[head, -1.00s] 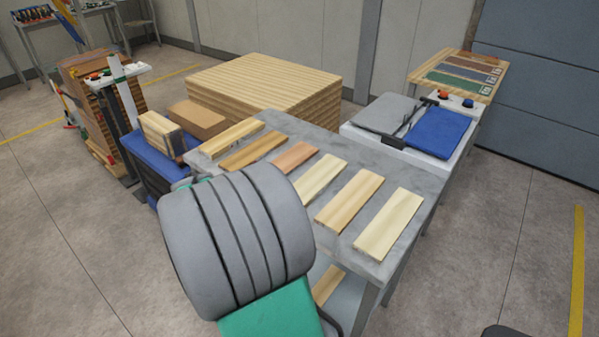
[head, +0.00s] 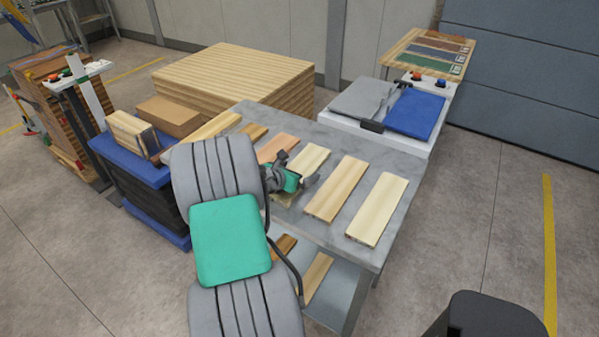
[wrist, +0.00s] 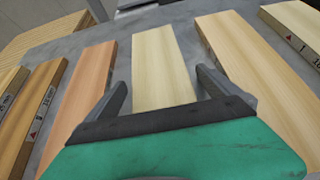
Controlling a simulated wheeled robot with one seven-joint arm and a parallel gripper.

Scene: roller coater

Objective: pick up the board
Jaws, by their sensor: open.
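Several wooden boards lie in a row on a grey table (head: 395,165). My gripper (head: 297,172) is open and empty, over the near end of a pale board (head: 312,156). In the wrist view, this pale board (wrist: 158,50) runs away from me between the open fingers of my gripper (wrist: 161,82). I cannot tell the height of the fingers over the table. A reddish board (wrist: 88,80) is on its left and a tan board (wrist: 245,60) on its right. My arm hides parts of the boards at the left in the head view.
A large wood stack (head: 235,75) stands behind the table. A white stand with a blue pad (head: 415,112) is at the back right. A blue-topped cart (head: 118,155) holding blocks is at the left. More boards lie on the lower shelf (head: 335,295).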

